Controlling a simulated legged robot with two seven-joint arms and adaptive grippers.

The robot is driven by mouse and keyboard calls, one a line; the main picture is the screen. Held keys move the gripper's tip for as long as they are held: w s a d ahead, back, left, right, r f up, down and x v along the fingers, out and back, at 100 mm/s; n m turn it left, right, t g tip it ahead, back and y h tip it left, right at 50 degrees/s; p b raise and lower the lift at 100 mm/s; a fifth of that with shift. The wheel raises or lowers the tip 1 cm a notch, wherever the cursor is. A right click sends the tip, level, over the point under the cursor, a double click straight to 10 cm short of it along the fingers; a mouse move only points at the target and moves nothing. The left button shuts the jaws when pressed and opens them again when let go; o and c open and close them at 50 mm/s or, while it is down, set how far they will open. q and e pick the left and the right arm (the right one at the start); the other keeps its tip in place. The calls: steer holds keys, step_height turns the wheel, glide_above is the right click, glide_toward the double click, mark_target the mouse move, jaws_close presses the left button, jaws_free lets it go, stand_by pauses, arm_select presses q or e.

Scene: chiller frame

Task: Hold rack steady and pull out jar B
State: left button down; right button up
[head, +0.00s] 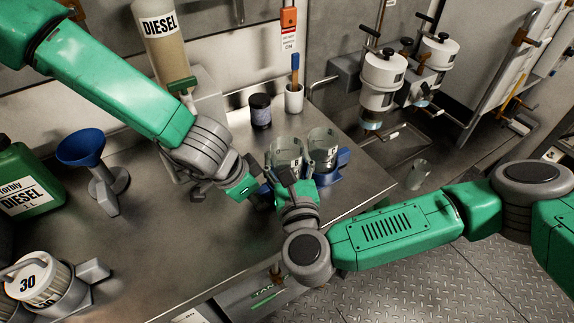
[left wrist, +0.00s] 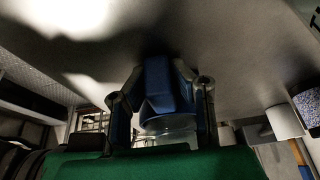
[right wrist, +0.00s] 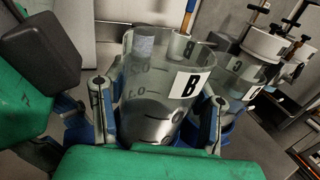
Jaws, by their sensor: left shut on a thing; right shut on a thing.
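Jar B (head: 284,154), a clear graduated beaker with a black B on a white label, stands at the left of the blue rack (head: 343,157). My right gripper (right wrist: 157,105) has a finger on each side of jar B and is shut on it. I cannot tell whether the jar's base is still in the rack. A second clear labelled jar (head: 322,146) sits in the rack's right side. My left gripper (left wrist: 160,92) is shut on a blue end part of the rack (left wrist: 158,80). In the head view, both grippers partly hide the rack.
A dark jar (head: 260,111) and a white cup with a brush (head: 294,98) stand behind the rack. A blue funnel (head: 82,147) and a green diesel can (head: 28,185) are at left. A clear glass (head: 418,174) is beyond the bench's right edge.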

step_height(320, 180, up, 8)
stand_by(0.4)
arm_select(q)
steer(key=c, duration=1.3)
jaws_free()
steer(key=shift+a+r, duration=0.1)
steer(key=shift+r, duration=0.2)
steer(key=v, duration=1.1)
steer(key=shift+r, duration=0.15)
